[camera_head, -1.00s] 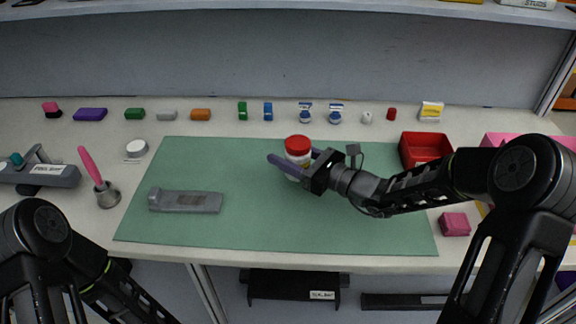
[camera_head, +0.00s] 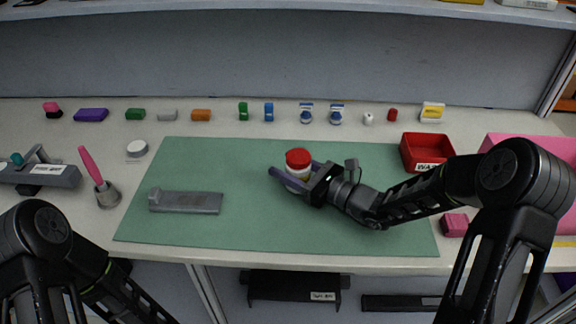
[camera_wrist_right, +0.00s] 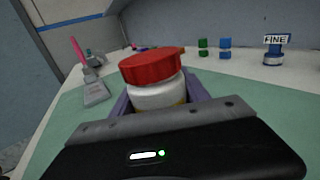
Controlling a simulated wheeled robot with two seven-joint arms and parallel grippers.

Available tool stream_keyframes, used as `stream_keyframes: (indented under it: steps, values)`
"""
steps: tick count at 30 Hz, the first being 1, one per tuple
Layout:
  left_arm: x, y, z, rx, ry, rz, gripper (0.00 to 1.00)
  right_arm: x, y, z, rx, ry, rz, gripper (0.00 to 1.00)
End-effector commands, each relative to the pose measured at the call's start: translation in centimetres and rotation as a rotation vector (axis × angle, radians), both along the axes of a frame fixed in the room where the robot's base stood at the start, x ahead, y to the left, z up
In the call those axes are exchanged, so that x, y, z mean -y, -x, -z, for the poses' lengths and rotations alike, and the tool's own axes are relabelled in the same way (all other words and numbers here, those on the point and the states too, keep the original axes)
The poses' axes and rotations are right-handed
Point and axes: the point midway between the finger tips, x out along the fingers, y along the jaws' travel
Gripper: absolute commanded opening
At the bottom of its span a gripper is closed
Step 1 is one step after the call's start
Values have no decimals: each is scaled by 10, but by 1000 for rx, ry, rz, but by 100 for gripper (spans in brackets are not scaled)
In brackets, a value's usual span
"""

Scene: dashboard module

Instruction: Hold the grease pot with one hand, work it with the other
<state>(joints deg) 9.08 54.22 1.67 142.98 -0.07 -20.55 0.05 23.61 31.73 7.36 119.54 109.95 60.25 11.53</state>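The grease pot (camera_head: 298,171) is a white jar with a red lid, above the right half of the green mat (camera_head: 250,230). My right gripper (camera_head: 290,180) has its purple fingers on both sides of the jar, shut on it. In the right wrist view the pot (camera_wrist_right: 158,94) sits between the fingers, with the red lid above them and the lower body hidden by the gripper. I cannot tell whether its base touches the mat. My left arm shows at the lower left, but its gripper is out of view.
A grey part (camera_head: 186,202) lies on the mat's left side. A pink-handled brush (camera_head: 95,170) stands in a grey holder left of the mat. A red bin (camera_head: 427,150) and pink block (camera_head: 454,225) are at the right. Small coloured items line the back.

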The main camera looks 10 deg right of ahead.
Motion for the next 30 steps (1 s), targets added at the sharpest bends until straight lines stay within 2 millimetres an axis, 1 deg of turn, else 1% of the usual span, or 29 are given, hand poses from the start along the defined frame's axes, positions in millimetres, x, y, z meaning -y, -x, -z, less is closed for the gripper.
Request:
stream_keyframes:
  steps: [1, 7, 14, 18, 19, 23, 30]
  values:
    - [0, 0, 0, 0, 0, 0, 36, 0, 0, 0, -1, 1, 0, 58]
    - [0, 0, 0, 0, 0, 0, 36, 0, 0, 0, -1, 1, 0, 74]
    - [0, 0, -1, 0, 0, 0, 36, 0, 0, 0, -1, 1, 0, 75]
    - [0, 0, -6, 0, 0, 0, 36, 0, 0, -6, 0, 0, 0, 75]
    - [0, 0, -3, 0, 0, 0, 36, 2, 2, -3, -1, 1, 1, 75]
    - [0, 0, 0, 0, 0, 0, 36, 14, 13, -3, -1, 2, 3, 75]
    - [0, 0, 5, 0, 0, 0, 36, 48, 48, -2, -1, 2, 5, 75]
